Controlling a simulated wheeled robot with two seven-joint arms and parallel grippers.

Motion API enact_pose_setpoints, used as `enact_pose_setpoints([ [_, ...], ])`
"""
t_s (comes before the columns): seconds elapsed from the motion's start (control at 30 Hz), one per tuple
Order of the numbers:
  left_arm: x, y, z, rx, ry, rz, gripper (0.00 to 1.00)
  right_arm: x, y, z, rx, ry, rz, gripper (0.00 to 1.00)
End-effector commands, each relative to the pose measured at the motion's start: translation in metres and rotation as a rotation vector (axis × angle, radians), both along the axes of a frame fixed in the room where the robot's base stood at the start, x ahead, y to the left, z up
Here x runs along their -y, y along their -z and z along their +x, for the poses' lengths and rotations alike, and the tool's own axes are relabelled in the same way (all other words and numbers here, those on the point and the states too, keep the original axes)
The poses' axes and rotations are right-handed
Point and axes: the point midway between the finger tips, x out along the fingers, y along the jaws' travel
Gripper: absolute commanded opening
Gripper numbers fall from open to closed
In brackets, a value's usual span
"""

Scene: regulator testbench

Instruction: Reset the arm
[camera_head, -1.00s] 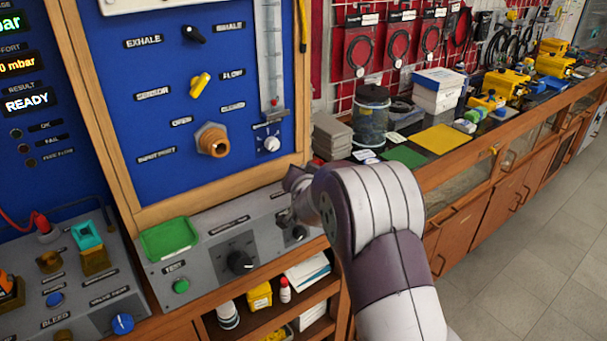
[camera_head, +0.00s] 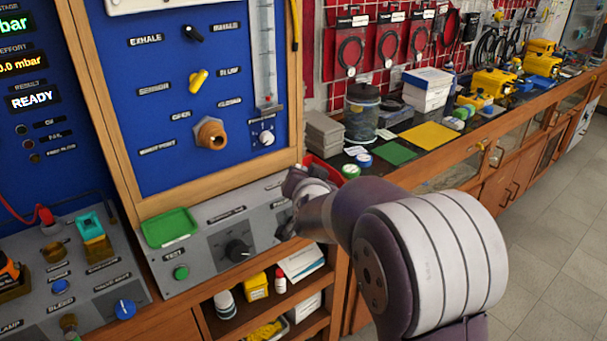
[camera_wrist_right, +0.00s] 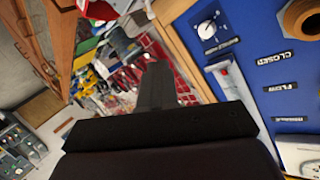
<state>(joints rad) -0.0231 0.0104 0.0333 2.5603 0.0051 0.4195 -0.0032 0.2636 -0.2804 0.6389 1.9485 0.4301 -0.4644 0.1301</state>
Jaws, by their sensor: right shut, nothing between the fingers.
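My right arm (camera_head: 425,250) comes in from the lower right in the head view, bent, with its wrist (camera_head: 312,190) over the right end of the grey console. My right gripper shows in the wrist view (camera_wrist_right: 157,85) as dark fingers closed together with nothing between them. In the head view its fingertips are hard to make out beside the wrist. My left gripper and left arm are not in view. The grey console (camera_head: 205,260) carries a green tray (camera_head: 170,228), a dark knob (camera_head: 238,250) and a green button (camera_head: 181,273); its right end is partly hidden by my arm.
The blue panel (camera_head: 165,105) with a brass port (camera_head: 211,134) and yellow lever (camera_head: 198,80) stands behind the console. A jar (camera_head: 361,112), grey boxes (camera_head: 324,132) and a green mat (camera_head: 395,153) lie on the counter. The floor at right is clear.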

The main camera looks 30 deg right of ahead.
Motion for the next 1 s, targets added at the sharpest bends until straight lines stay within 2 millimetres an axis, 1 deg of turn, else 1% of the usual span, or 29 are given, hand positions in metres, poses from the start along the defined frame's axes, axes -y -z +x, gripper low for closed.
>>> enact_pose_setpoints([
  [0.5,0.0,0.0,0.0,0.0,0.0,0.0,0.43,0.0,0.001,0.0,-0.003,-0.001,-0.002,0.0],
  [0.57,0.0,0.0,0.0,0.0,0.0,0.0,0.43,-0.004,0.008,-0.001,-0.043,-0.022,0.005,0.0],
  [0.6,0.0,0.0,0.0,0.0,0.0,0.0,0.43,-0.011,0.022,-0.005,-0.103,-0.052,0.014,0.0],
  [0.67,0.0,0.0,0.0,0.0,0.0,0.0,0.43,-0.028,0.052,-0.021,-0.251,-0.13,0.03,0.0],
  [0.7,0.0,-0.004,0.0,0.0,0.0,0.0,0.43,-0.045,0.071,-0.037,-0.378,-0.204,0.04,0.0],
  [0.77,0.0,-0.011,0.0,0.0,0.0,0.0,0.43,-0.075,0.097,-0.068,-0.581,-0.334,0.047,0.0],
  [0.8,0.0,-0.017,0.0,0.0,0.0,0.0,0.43,-0.094,0.111,-0.092,-0.712,-0.417,0.046,0.0],
  [0.87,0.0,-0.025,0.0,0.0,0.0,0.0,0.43,-0.116,0.124,-0.129,-0.89,-0.534,0.035,0.0],
  [0.9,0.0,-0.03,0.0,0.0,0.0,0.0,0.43,-0.128,0.13,-0.153,-0.995,-0.602,0.024,0.0],
  [1.0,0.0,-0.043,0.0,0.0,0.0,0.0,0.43,-0.148,0.131,-0.196,-1.179,-0.737,-0.022,0.0],
])
